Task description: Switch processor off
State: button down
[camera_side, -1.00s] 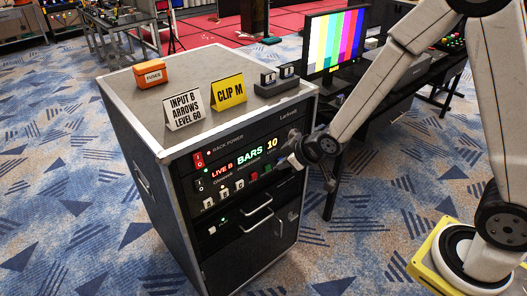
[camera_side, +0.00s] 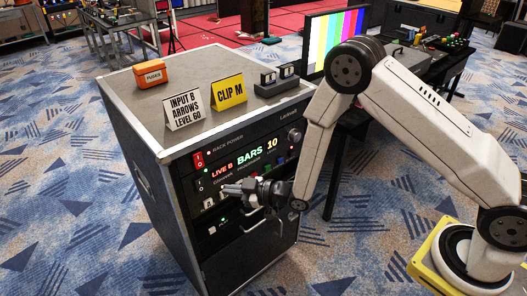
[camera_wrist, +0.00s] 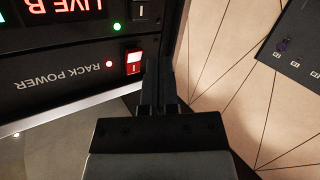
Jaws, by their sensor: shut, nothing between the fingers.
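The processor panel on the rack front in the side view has lit LIVE B and BARS 10 readouts (camera_side: 249,157) and a dark rocker switch (camera_side: 200,185) marked I and O at its left end. In the wrist view, upside down, part of that dark rocker (camera_wrist: 141,11) shows at the top edge, near a lit green lamp. The red RACK POWER rocker (camera_wrist: 134,62) is just left of my fingertips in that picture. My gripper (camera_side: 233,188) is shut and empty, in front of the panel's left part, hiding some lower buttons. It also shows in the wrist view (camera_wrist: 160,62). Contact cannot be told.
On the rack top (camera_side: 150,110) stand an orange FUSES box (camera_side: 150,73), a white INPUT B sign (camera_side: 185,108), a yellow CLIP M sign (camera_side: 229,91) and a small dark block (camera_side: 277,82). A monitor (camera_side: 334,40) behind shows colour bars. Handles (camera_side: 256,226) jut out below the panel.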

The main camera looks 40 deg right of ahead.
jog(key=shift+s+a+f+n+t+y, duration=0.25)
jog(key=shift+s+a+f+n+y, duration=0.1)
jog(key=shift+s+a+f+y, duration=0.35)
jog(key=shift+s+a+f+n+t+y, duration=0.25)
jog(key=shift+s+a+f+n+y, duration=0.15)
jog(key=shift+a+y, duration=0.5)
jog(key=shift+w+d, duration=0.1)
jog(key=w+f, duration=0.2)
jog(key=w, duration=0.6)
jog(key=shift+f, duration=0.35)
jog(key=shift+w+f, duration=0.25)
jog(key=shift+w, duration=0.55)
dwell(2.3)
jog(key=shift+s, duration=0.2)
jog(key=shift+s+r, duration=0.25)
jog(key=shift+s, duration=0.35)
jog(key=shift+s, duration=0.1)
dwell(0.4)
jog(key=shift+s+r, duration=0.25)
jog(key=shift+s, duration=0.5)
jog(key=shift+s+r, duration=0.3)
jog(key=shift+s, duration=0.45)
jog(key=shift+s+r, duration=0.25)
jog(key=shift+s, duration=0.5)
